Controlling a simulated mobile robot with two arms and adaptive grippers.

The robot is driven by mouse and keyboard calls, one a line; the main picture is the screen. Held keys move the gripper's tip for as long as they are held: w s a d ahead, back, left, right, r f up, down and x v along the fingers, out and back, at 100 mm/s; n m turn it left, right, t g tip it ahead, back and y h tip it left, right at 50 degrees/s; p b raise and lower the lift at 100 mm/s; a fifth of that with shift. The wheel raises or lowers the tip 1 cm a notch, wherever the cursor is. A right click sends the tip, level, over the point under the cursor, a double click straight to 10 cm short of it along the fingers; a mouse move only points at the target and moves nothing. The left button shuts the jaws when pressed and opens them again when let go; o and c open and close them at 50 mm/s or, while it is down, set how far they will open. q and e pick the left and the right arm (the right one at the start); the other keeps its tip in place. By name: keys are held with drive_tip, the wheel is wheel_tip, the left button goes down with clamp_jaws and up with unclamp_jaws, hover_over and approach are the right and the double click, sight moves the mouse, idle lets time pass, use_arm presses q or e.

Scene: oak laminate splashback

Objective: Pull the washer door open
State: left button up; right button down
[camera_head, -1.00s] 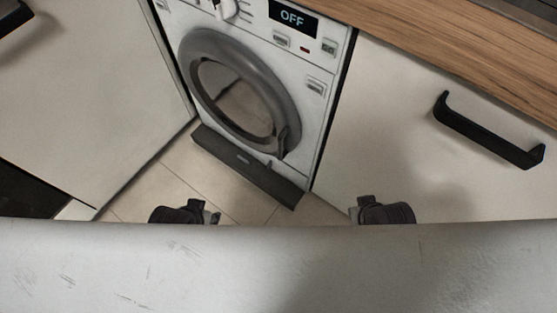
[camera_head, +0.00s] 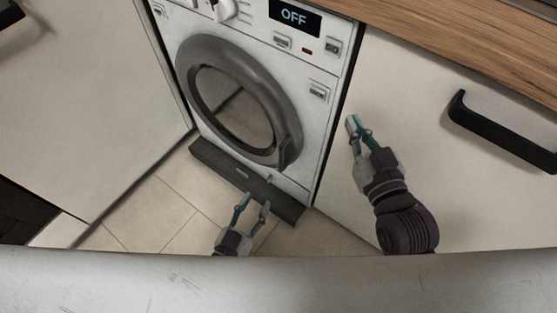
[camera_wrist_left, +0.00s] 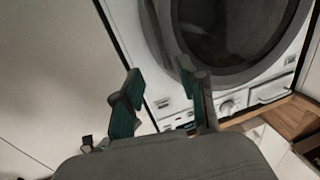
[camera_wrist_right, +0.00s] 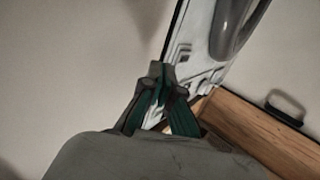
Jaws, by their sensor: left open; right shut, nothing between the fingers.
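The white washer (camera_head: 320,75) stands under the worktop with its round grey-rimmed door (camera_head: 192,60) closed. A darker handle piece (camera_head: 289,152) sits at the lower right of the door's rim. My left gripper (camera_head: 252,203) is open and empty, low in front of the washer's dark plinth and below the door. In the left wrist view the door (camera_wrist_left: 158,45) lies beyond its spread fingers. My right gripper (camera_head: 352,122) is shut and empty, in front of the cabinet panel just right of the washer. In the right wrist view its fingertips (camera_wrist_right: 158,72) meet, with part of the door behind.
A white cabinet front (camera_head: 410,80) with a black bar handle (camera_head: 500,132) is on the right, under a wooden worktop (camera_head: 450,35). Another pale panel (camera_head: 80,110) is on the left. Tiled floor (camera_head: 150,215) lies open below the washer.

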use_arm(q)
drive_tip(key=b, duration=0.2)
approach(279, 161)
drive_tip(key=x, duration=0.2)
drive_tip(key=b+x, duration=0.1)
drive_tip(key=x, duration=0.5)
drive_tip(key=shift+w+d+r, duration=0.1)
drive_tip(key=shift+w+d, duration=0.05)
drive_tip(key=shift+w, duration=0.05)
drive_tip(key=shift+w+d+b, duration=0.2)
drive_tip(key=shift+w+b, duration=0.1)
drive_tip(key=shift+w, duration=0.2)
use_arm(e)
drive_tip(key=s+r+t+y, duration=0.3)
drive_tip(key=s+r+t, duration=0.2)
drive_tip(key=r+t, duration=0.4)
drive_tip(key=shift+a+r, duration=0.35)
drive_tip(key=shift+r, duration=1.6)
use_arm(q)
clamp_jaws()
use_arm(e)
drive_tip(key=shift+w, duration=0.1)
